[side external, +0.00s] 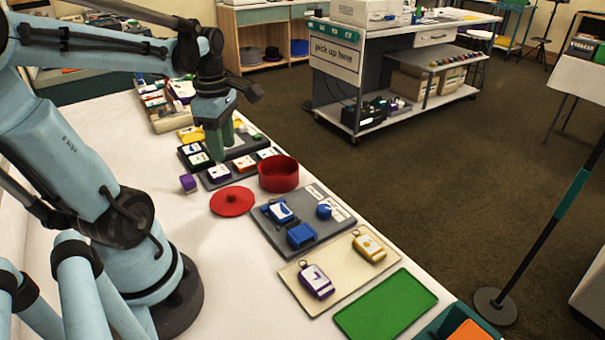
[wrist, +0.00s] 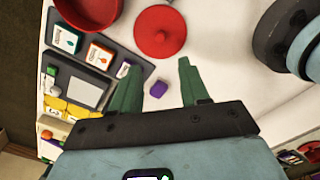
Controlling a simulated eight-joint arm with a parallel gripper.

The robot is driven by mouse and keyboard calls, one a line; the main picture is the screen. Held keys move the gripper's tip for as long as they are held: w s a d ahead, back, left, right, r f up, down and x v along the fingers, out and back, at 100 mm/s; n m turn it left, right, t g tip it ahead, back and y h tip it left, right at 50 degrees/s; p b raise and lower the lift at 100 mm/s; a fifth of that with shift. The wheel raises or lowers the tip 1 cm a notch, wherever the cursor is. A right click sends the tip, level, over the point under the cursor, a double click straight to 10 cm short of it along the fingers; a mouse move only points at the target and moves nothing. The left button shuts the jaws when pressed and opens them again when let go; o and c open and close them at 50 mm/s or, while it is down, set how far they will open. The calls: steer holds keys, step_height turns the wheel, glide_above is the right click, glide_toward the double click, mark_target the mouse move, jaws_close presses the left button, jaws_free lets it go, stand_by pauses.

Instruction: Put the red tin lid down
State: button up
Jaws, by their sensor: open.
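The red tin lid (side external: 232,201) is a flat red disc with a small knob on top. It lies on the white table, knob up, beside the red tin (side external: 278,174), which stands open and uncovered. In the wrist view the lid (wrist: 160,28) is ahead of my fingers, at the top middle, with the tin (wrist: 88,12) to its left. My gripper (side external: 220,146) is above the table, behind the lid in the side view. Its green fingers are spread and empty in the wrist view (wrist: 158,82). The lid is apart from the fingers.
A small purple cube (side external: 188,183) lies on the table near the lid; in the wrist view it shows between the fingers (wrist: 158,89). A dark tray (side external: 216,182) with cards is close to the gripper. A grey board (side external: 290,239) with blue items lies right of the lid.

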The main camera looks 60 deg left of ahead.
steer(key=w+d+m+t, duration=0.3)
steer(key=d+m, duration=0.5)
steer(key=m, duration=0.5)
steer(key=w+d+m+t, duration=0.4)
steer(key=d+m, duration=0.4)
steer(key=m, duration=0.6)
steer(key=shift+w+d+r, duration=0.25)
steer(key=shift+d, duration=0.05)
